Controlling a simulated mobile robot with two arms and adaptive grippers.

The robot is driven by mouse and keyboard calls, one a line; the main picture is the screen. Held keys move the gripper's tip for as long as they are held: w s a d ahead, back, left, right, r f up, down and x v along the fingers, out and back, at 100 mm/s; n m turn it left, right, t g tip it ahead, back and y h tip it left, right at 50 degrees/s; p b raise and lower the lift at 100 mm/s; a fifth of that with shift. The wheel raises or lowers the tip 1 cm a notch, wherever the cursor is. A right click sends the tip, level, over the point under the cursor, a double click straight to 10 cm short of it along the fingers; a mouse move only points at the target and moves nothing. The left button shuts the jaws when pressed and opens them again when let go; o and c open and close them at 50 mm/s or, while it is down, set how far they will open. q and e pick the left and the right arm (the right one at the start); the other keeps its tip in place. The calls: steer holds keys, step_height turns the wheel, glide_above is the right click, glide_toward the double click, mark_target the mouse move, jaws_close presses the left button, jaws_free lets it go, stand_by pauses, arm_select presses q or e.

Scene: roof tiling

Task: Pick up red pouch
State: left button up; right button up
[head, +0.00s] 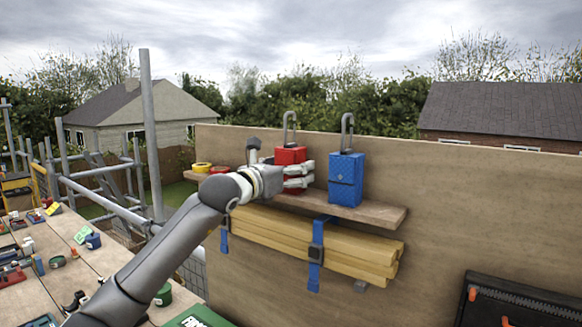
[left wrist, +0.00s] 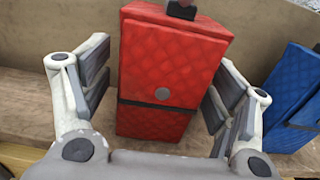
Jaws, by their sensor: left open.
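The red pouch (head: 290,158) stands upright on a wooden shelf fixed to a plywood wall, with a grey hook above it. It has a quilted surface and a dark band, and it fills the middle of the left wrist view (left wrist: 170,75). My left gripper (head: 300,176) is at the pouch, partly covering it in the head view. In the left wrist view its fingers (left wrist: 160,105) are open, one on each side of the pouch, with small gaps visible. My right gripper is not in view.
A blue pouch (head: 346,178) stands just right of the red one, close to my right-hand finger. Yellow tape (head: 202,167) sits at the shelf's left end. Timber planks (head: 310,243) hang strapped below the shelf (head: 375,214). A cluttered bench (head: 60,268) lies at left.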

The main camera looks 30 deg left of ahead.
arm_select(q)
steer(key=shift+s, duration=0.1)
steer(key=shift+c, duration=0.2)
steer(key=c, duration=1.2)
steer(key=shift+r, duration=0.1)
steer(key=shift+c, duration=0.8)
steer(key=shift+a+r, duration=0.1)
steer(key=shift+r, duration=0.05)
